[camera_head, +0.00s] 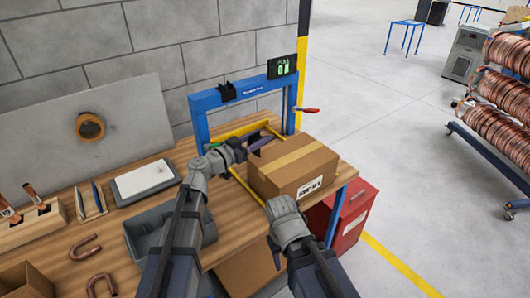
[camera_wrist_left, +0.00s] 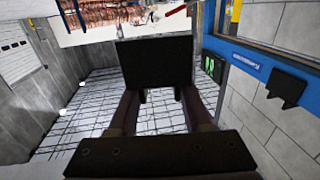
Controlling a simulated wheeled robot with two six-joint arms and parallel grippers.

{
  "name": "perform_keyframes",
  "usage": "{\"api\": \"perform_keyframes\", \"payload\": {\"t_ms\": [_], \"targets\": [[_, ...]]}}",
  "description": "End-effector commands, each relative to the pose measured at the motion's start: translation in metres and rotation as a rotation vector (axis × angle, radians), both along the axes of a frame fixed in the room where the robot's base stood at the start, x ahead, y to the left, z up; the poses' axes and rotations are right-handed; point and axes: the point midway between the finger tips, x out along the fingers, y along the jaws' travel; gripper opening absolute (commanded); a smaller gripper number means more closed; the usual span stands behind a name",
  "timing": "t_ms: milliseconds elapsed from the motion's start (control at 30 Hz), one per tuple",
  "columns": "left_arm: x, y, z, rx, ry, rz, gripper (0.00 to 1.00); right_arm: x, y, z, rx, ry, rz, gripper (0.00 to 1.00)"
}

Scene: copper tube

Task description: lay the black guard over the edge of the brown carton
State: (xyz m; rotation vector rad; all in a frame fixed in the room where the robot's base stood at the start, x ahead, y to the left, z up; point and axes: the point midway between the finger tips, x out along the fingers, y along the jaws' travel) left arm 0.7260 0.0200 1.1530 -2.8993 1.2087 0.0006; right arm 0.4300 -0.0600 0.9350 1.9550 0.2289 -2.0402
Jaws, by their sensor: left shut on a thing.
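The brown carton (camera_head: 262,181) stands closed on the wooden bench at its right end, with tan tape along its top and a white label on its front. My left gripper (camera_head: 258,141) is behind the carton's back left corner, near the yellow rails. It is shut on the black guard, which shows in the left wrist view (camera_wrist_left: 155,66) as a dark plate at the fingertips. In the head view the guard is small and dark against the fingers, and its contact with the carton cannot be told. My right gripper (camera_head: 285,212) is in front of the carton, its fingers not distinguishable.
A blue frame (camera_head: 201,122) with a display and a black piece (camera_head: 227,91) stands behind the carton. A red-handled lever (camera_head: 307,110) juts out at its right. A grey bin (camera_head: 135,240), a white pad (camera_head: 144,178) and copper bends lie to the left.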

Motion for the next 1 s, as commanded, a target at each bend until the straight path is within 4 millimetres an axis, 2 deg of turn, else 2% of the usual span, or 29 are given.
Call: {"api": "perform_keyframes", "payload": {"t_ms": [100,233,567,1000], "targets": [[-0.017,-0.013,-0.008,0.000,0.000,-0.097,0.00,0.000,0.000,-0.008,0.000,0.000,0.000,0.50],[-0.026,-0.020,-0.009,0.000,0.000,-0.147,0.00,0.000,0.000,-0.009,0.000,0.000,0.000,0.50],[-0.028,-0.021,-0.012,0.000,0.000,-0.154,0.00,0.000,0.000,-0.011,0.000,0.000,0.000,0.50],[-0.027,-0.021,-0.035,0.000,0.000,-0.153,0.00,0.000,0.000,-0.035,0.000,0.000,0.000,0.50]]}}
